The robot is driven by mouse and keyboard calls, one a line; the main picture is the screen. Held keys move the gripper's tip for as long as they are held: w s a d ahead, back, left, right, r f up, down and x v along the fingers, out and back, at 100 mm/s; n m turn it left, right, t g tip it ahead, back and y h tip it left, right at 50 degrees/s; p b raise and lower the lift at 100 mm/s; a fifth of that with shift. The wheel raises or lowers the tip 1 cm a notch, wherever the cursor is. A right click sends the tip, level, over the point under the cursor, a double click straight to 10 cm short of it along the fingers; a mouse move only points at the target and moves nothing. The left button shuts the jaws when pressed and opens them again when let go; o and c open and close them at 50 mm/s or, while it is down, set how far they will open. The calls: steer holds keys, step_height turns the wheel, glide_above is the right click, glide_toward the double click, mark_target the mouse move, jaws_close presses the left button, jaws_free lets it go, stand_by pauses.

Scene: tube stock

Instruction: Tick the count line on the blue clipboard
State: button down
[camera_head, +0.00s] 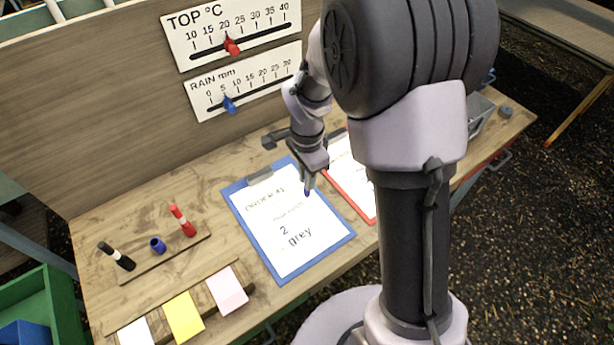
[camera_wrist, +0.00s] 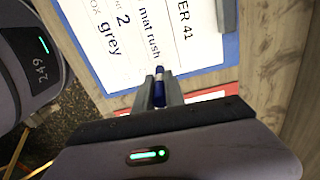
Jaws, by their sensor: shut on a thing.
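The blue clipboard (camera_head: 318,261) lies on the bench and holds a white sheet with printed lines, including "2" and "grey". In the wrist view the sheet (camera_wrist: 185,35) reads "ER 41", "mat rush", "2" and "grey". My gripper (camera_head: 309,174) is over the clipboard's upper right part. It is shut on a blue marker (camera_wrist: 158,88), whose blue end (camera_head: 307,191) points down at the sheet. I cannot tell whether the tip touches the paper. I see no tick mark on the visible part of the sheet.
A red clipboard (camera_head: 369,212) lies right of the blue one, partly hidden by my arm. At left a rack holds a black marker (camera_head: 117,257), a blue cap (camera_head: 157,245) and a red marker (camera_head: 182,221). Coloured note pads (camera_head: 184,318) lie at the front. Weather gauge boards (camera_head: 245,82) stand behind.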

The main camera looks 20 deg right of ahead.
steer(key=shift+f, duration=0.1)
steer(key=shift+f+b, duration=0.3)
steer(key=shift+b, duration=0.1)
steer(key=shift+f+b, duration=0.25)
steer(key=shift+b, duration=0.1)
steer(key=shift+s+d, duration=0.2)
steer(key=shift+d, duration=0.05)
stand_by(0.6)
steer(key=shift+w, duration=0.15)
stand_by(0.5)
steer(key=shift+w+d, duration=0.2)
steer(key=shift+w, duration=0.3)
stand_by(0.4)
